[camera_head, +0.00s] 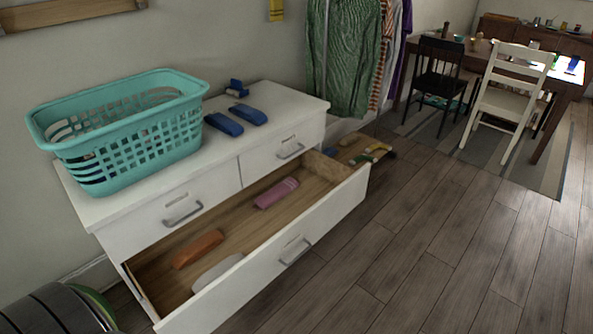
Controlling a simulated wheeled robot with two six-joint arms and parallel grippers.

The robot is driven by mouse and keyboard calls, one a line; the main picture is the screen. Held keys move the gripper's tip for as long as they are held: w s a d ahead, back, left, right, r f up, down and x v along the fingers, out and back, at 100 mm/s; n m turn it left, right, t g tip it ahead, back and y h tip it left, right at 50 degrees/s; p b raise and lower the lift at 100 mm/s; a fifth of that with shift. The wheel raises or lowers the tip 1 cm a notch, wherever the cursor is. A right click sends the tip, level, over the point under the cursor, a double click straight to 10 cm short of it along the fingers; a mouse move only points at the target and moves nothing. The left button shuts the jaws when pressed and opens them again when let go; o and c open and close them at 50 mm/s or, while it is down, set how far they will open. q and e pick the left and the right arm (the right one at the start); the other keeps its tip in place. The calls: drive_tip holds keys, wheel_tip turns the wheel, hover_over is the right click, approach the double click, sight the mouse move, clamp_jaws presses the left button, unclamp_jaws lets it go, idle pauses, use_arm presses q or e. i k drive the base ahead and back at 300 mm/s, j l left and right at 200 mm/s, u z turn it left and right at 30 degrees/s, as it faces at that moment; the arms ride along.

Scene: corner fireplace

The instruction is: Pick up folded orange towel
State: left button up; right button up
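The folded orange towel (198,249) lies in the left part of the open lower drawer (330,214) of a white dresser (72,206). A folded pink towel (277,192) lies farther right in the same drawer. A pale grey-white folded item (217,272) lies in front of the orange towel, partly hidden by the drawer's front panel. Neither of my grippers is in view.
A teal laundry basket (128,150) and blue folded items (223,124) stand on the dresser top. Clothes (345,55) hang behind it. The wooden floor (430,255) in front is clear. Chairs (508,92) and a table (562,88) stand at the back right.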

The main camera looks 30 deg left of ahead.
sight(205, 243)
drive_tip(key=j+u, duration=0.15)
drive_tip(key=u, duration=0.95)
